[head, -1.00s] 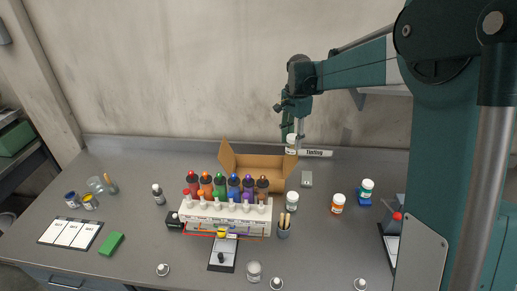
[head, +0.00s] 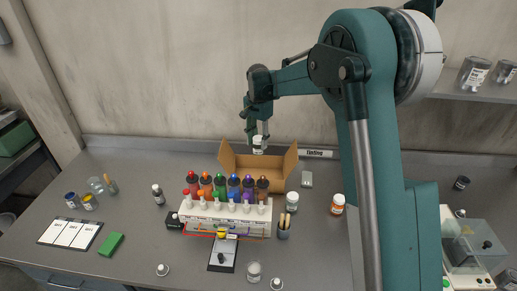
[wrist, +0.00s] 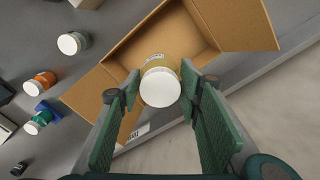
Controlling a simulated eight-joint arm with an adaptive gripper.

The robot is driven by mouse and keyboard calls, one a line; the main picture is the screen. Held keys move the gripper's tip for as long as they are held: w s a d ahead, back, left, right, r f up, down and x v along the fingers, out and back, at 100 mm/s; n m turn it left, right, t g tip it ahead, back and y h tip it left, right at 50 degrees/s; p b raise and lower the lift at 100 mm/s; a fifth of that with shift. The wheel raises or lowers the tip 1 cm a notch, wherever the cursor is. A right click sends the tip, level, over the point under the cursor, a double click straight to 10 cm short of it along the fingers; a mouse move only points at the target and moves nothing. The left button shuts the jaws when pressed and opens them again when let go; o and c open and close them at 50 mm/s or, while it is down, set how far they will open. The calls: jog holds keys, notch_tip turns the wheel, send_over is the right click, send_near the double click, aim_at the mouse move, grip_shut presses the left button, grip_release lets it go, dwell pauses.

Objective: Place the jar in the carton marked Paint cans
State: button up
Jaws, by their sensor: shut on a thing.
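My gripper (head: 258,136) is shut on a white-lidded jar (head: 258,146) and holds it up near the back wall. In the wrist view the jar (wrist: 160,86) sits between the two green fingers (wrist: 158,90), its lid facing the camera. The open cardboard carton (head: 285,165) stands at the back of the bench, flaps spread, partly hidden behind a rack of bottles. In the wrist view the jar overlaps the carton (wrist: 125,58) opening. In the head view it appears above the carton's back edge. No marking on the carton can be read.
A rack of coloured dropper bottles (head: 225,215) stands right in front of the carton. To its right are a white-lidded jar (head: 292,202), a cup of sticks (head: 284,227) and an orange jar (head: 338,204).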

aim_at(258, 152)
notch_tip(258, 152, down, 7)
jog(key=shift+r, duration=0.15)
dwell(0.4)
notch_tip(258, 152, down, 6)
dwell(0.5)
jog(key=shift+f, duration=0.2)
jog(key=shift+f, duration=1.75)
jog(key=shift+f, duration=0.15)
jog(key=o, duration=0.9)
